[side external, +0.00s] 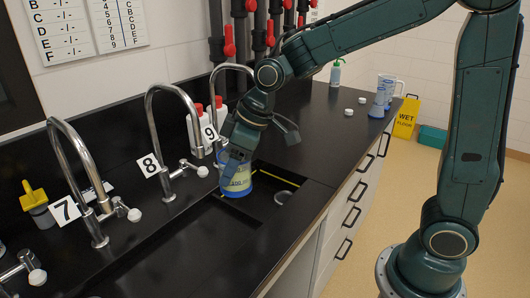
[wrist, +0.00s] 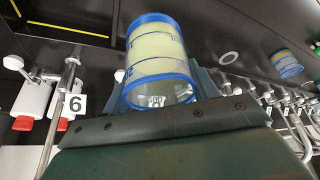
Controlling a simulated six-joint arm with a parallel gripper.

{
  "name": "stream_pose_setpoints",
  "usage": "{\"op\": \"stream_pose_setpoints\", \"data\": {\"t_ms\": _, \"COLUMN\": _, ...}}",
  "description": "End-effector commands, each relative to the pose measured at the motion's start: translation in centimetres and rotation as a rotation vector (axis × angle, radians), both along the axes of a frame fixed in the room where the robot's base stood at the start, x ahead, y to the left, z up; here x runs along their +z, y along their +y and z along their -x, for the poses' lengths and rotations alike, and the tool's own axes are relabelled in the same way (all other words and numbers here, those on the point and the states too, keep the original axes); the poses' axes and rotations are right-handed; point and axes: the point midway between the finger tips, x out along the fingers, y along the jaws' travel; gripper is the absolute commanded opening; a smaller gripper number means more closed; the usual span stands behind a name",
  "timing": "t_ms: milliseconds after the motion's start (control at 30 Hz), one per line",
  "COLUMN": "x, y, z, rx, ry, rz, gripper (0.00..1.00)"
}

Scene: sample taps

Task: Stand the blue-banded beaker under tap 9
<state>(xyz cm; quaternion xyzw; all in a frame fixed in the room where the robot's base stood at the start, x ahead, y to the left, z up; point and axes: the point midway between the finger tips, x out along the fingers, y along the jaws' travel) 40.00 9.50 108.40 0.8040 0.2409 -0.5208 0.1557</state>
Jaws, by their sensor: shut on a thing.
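The blue-banded beaker (side external: 238,183) has blue bands and a pale yellow body. My gripper (side external: 236,160) is shut around it, and it looks about upright. In the wrist view the beaker (wrist: 158,55) sits between my fingers. In the side view it is in front of tap 9 (side external: 232,68), by the sink. I cannot tell whether its base touches anything or is exactly under the spout. My arm hides part of tap 9.
Tap 8 (side external: 150,105) and tap 7 (side external: 72,160) stand to the left. The black sink (side external: 215,235) runs along the counter. Red-capped white bottles (side external: 195,132) stand behind the taps. A banded container (wrist: 287,63) shows in the wrist view. The right counter (side external: 330,130) has free room.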

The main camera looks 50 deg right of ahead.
Motion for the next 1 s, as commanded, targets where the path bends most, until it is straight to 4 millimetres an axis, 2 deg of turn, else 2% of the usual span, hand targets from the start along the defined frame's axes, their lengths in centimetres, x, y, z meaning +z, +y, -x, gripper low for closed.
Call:
{"op": "stream_pose_setpoints", "data": {"t_ms": 167, "x": -1.1, "y": -1.0, "z": -0.5, "rx": -0.072, "ry": 0.007, "rz": -0.003, "gripper": 0.33}}
{"op": "stream_pose_setpoints", "data": {"t_ms": 500, "x": -5.4, "y": -5.3, "z": -2.0, "rx": -0.349, "ry": 0.014, "rz": -0.007, "gripper": 0.33}}
{"op": "stream_pose_setpoints", "data": {"t_ms": 700, "x": -7.3, "y": -7.4, "z": -2.4, "rx": -0.482, "ry": 0.009, "rz": -0.004, "gripper": 0.33}}
{"op": "stream_pose_setpoints", "data": {"t_ms": 867, "x": -8.1, "y": -8.0, "z": -2.5, "rx": -0.546, "ry": 0.003, "rz": 0.0, "gripper": 0.33}}
{"op": "stream_pose_setpoints", "data": {"t_ms": 1000, "x": -7.9, "y": -7.1, "z": -2.6, "rx": -0.555, "ry": -0.001, "rz": 0.001, "gripper": 0.33}}
